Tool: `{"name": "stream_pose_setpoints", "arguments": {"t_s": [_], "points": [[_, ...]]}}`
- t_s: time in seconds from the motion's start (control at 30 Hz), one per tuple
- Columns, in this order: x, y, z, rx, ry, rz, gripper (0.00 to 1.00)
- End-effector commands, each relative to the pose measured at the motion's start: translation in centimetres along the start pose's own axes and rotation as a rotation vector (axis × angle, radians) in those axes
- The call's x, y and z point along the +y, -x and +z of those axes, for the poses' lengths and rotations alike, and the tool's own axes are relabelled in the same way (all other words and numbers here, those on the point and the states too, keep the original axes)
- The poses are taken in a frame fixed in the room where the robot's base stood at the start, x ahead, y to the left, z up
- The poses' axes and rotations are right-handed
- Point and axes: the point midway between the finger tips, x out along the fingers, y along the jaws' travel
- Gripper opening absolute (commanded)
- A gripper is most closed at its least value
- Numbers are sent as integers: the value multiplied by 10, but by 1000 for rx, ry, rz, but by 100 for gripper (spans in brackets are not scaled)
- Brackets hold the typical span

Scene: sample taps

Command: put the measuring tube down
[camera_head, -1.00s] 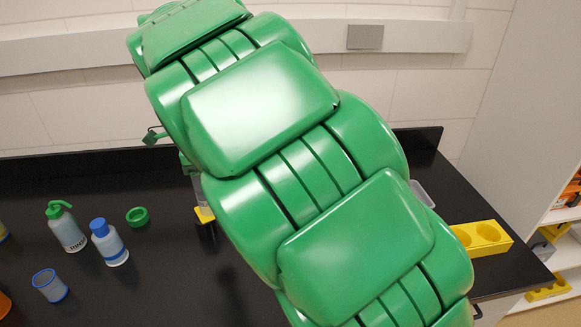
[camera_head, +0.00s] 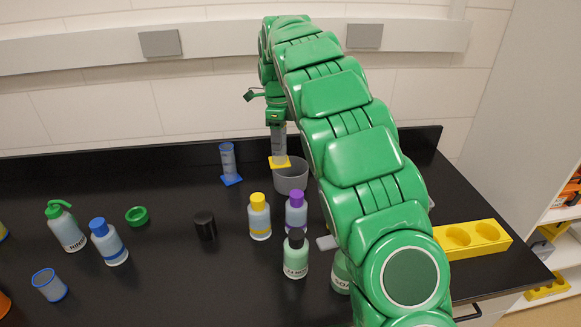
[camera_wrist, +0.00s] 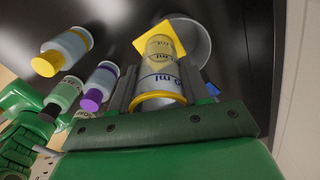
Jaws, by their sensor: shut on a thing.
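The measuring tube (camera_head: 279,147) is clear, with a yellow rim and a yellow base, and hangs upright under my gripper (camera_head: 277,124). My gripper is shut on its upper part, which also shows between the fingers in the wrist view (camera_wrist: 160,85). The tube's yellow base overlaps the left rim of a grey cup (camera_head: 292,180) in both views. I cannot tell whether the base touches the cup or the bench.
A blue-based tube (camera_head: 228,161) stands to the left on the black bench (camera_head: 170,240). Several bottles stand in front, including a yellow-capped one (camera_head: 259,217) and a purple-capped one (camera_head: 296,213). A yellow holder (camera_head: 472,237) lies at the right. A wall rises behind.

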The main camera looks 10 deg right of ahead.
Motion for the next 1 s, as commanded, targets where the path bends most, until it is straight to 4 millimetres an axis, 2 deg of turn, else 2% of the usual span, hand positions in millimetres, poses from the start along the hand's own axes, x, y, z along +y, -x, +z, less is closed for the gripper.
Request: {"name": "stream_pose_setpoints", "arguments": {"t_s": [0.13, 0.37, 0.7, 0.87, 1.0], "points": [[-21, -3, -19, -4, -40, -6, 2], [-30, -9, -29, -4, -62, -6, 2], [-30, -57, -30, -3, -62, -2, 2], [-30, -68, -29, -4, -62, -4, 2], [-30, -84, -30, -2, -62, -2, 2]]}}
